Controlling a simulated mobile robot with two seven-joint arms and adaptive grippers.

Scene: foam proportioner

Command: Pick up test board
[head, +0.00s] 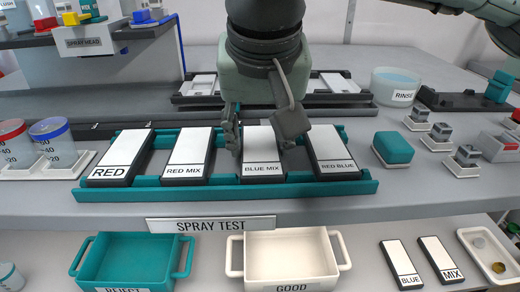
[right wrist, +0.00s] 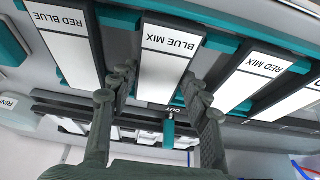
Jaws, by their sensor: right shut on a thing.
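Several test boards with white faces and black edges stand in a teal rack (head: 225,193) on the upper shelf, labelled RED (head: 121,157), RED MIX (head: 188,155), BLUE MIX (head: 262,155) and RED BLUE (head: 331,153). My right gripper (head: 262,133) reaches down from above, shut on the BLUE MIX board, one finger on each side of it. The right wrist view shows the BLUE MIX board (right wrist: 165,60) between my right fingers (right wrist: 155,88). The board still sits in line with its neighbours in the rack. My left gripper is not in view.
Boards labelled RED MIX (right wrist: 262,75) and RED BLUE (right wrist: 65,45) flank the gripper closely. A teal block (head: 393,148) and a RINSE bowl (head: 396,86) stand right. A teal REJECT tray (head: 131,262) and white GOOD tray (head: 290,256) sit below; measuring cups (head: 53,141) stand left.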

